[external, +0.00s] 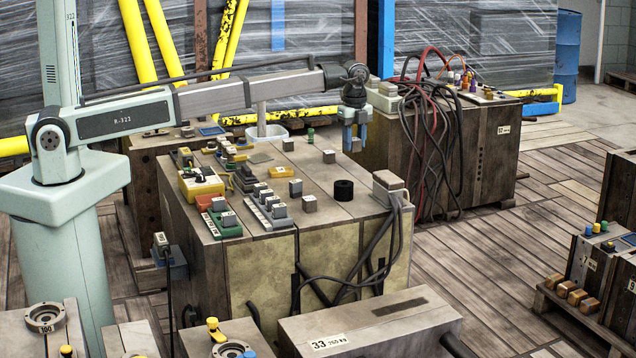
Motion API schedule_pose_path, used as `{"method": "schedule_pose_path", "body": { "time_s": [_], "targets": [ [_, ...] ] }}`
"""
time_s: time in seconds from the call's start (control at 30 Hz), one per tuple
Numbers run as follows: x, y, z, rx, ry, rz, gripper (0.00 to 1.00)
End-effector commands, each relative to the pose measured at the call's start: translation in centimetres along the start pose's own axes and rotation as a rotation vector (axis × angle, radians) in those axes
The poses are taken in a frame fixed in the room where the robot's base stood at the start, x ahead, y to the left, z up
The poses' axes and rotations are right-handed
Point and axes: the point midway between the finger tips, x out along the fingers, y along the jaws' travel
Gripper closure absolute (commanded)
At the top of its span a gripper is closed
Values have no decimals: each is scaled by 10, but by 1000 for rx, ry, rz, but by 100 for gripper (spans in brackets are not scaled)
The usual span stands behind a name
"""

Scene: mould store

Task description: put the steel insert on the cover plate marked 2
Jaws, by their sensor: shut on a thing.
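My gripper (356,145) hangs from the end of my outstretched arm, pointing down, near the back right edge of the large mould block (352,208). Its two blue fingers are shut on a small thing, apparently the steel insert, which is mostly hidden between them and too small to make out. The gripper appears above the block's top, but I cannot tell how high. Several small grey blocks stand on that top, among them one near the back (329,156) and one further forward (309,203). I cannot make out a cover plate marked 2.
Dark cables (432,130) drape over another block at right. Bare top lies around the ring.

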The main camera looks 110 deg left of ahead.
Motion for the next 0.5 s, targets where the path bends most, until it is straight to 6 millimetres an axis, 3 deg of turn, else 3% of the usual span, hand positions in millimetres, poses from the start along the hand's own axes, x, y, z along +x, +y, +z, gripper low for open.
{"method": "schedule_pose_path", "body": {
  "time_s": [0.13,0.23,0.5],
  "targets": [
    [-2,-3,16,-18,0,0,100],
    [-3,-6,41,-48,0,-1,100],
    [-8,-4,147,-170,1,-8,100]
  ]
}}
